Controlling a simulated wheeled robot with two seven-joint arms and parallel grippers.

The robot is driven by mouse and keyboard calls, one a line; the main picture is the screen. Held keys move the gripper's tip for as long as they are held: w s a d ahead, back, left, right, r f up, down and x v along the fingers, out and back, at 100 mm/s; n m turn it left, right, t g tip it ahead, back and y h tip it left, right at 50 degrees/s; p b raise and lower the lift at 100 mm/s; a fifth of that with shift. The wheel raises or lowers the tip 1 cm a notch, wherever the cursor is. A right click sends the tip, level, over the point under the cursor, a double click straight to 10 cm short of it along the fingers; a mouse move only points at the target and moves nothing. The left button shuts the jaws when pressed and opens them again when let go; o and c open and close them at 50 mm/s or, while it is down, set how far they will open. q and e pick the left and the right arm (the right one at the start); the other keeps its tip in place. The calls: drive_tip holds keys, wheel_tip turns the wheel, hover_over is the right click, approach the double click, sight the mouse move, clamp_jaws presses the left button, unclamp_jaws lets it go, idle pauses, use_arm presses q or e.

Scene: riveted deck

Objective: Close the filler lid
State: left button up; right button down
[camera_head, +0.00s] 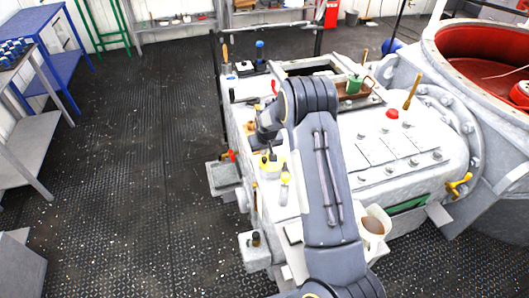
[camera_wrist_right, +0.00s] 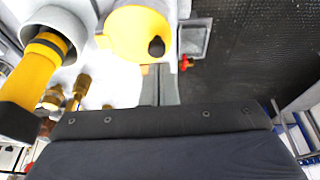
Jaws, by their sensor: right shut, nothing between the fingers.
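A yellow round lid (camera_wrist_right: 125,35) with a black knob shows at the top of the right wrist view; I take it for the filler lid. In the head view a small yellow part (camera_head: 270,166) with dark bits on top sits at the left edge of the pale machine; it looks like the same lid. How far the lid stands open I cannot tell. My right gripper (camera_wrist_right: 160,82) is shut and empty, its grey fingers just below the lid in the wrist view. In the head view my right wrist hides most of the gripper (camera_head: 269,146). My left gripper is out of view.
A thick yellow handle (camera_wrist_right: 32,75) in a white collar and brass fittings (camera_wrist_right: 78,88) lie left of the lid. The deck at left is open floor.

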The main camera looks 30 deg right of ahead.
sight(263, 160)
drive_tip(key=shift+w+d+f, duration=0.1)
drive_tip(key=shift+d+f, duration=0.05)
drive_tip(key=shift+f, duration=1.3)
drive_tip(key=shift+f+b, duration=0.7)
drive_tip(key=shift+b, duration=0.5)
drive_tip(key=shift+a, duration=0.25)
drive_tip(key=shift+r, duration=0.1)
